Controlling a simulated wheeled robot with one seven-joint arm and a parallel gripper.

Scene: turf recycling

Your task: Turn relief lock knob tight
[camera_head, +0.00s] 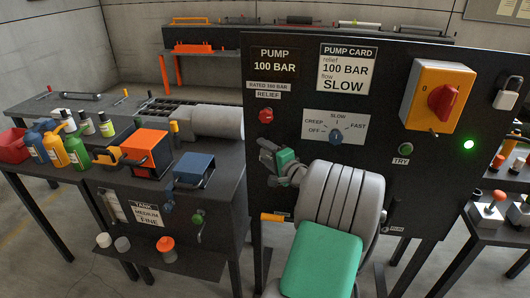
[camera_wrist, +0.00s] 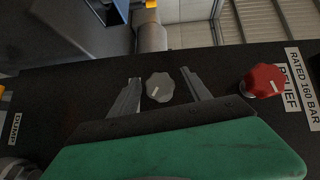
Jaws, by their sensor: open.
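A grey scalloped knob (camera_wrist: 159,87) with a white pointer line shows on the dark panel in the wrist view. My gripper (camera_wrist: 160,76) is open, with one finger on each side of this knob; I cannot tell whether either finger touches it. In the head view my gripper (camera_head: 264,154) is in front of the panel (camera_head: 310,45), below the red relief knob (camera_head: 265,116), and hides the grey knob. The red knob also shows in the wrist view (camera_wrist: 262,80), to the right of my fingers, next to the RELIEF label (camera_wrist: 290,88).
The panel also has a creep/slow/fast dial (camera_head: 336,136), a green TRY button (camera_head: 404,149), a red rotary switch (camera_head: 443,99) and a lit green lamp (camera_head: 468,144). A bench on the left holds bottles (camera_head: 75,150) and an orange box (camera_head: 146,148).

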